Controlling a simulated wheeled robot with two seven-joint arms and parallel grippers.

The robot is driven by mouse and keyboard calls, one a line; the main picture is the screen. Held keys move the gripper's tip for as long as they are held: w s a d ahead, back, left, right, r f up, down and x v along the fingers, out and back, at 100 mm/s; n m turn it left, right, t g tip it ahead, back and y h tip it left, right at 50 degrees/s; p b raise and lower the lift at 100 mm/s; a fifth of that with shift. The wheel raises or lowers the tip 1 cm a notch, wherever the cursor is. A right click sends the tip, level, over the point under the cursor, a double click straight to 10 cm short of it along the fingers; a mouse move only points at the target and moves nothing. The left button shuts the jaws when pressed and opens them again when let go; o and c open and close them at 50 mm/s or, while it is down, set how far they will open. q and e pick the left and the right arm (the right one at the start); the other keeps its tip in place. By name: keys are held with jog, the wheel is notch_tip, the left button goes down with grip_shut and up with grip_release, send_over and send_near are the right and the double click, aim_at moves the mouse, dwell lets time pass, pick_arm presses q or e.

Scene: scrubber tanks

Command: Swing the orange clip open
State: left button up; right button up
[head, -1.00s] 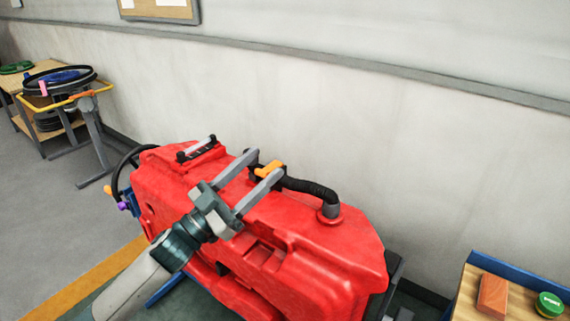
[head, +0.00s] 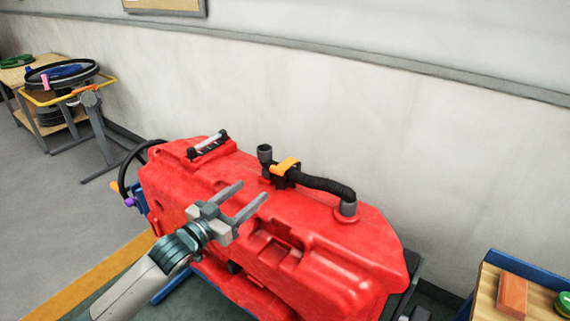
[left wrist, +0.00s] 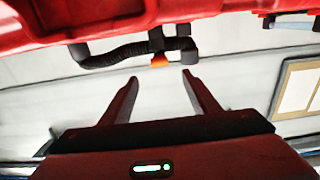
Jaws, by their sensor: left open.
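The orange clip (head: 285,165) sits on a black fitting at the left end of a black corrugated hose (head: 322,186), on top of the red scrubber tank (head: 330,235). In the left wrist view the orange clip (left wrist: 160,60) shows small, above and between my fingertips. My left gripper (head: 253,194) is open and empty over the tank, in front of and apart from the clip. Its two fingers also show in the left wrist view (left wrist: 160,75). I cannot tell the clip's exact angle. My right gripper is out of view.
A black-ended clear fitting (head: 209,145) lies farther left on the tank. A wooden-topped bench (head: 490,291) stands at the right, and a yellow-framed cart (head: 60,97) at the far left. The wall is behind.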

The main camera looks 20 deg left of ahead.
pick_arm(q)
jog(key=p, duration=0.2)
send_near(285, 164)
jog(key=shift+w+d+r, duration=0.15)
jog(key=shift+w+r, duration=0.1)
jog(key=shift+w, duration=0.4)
jog(key=p+x, duration=0.2)
jog(key=x, duration=0.5)
jog(key=shift+w+f, duration=0.15)
jog(key=shift+w, duration=0.05)
jog(key=shift+w+d, duration=0.3)
jog(key=shift+w, duration=0.3)
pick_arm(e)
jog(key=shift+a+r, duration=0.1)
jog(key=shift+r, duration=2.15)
pick_arm(q)
jog(key=c, duration=1.2)
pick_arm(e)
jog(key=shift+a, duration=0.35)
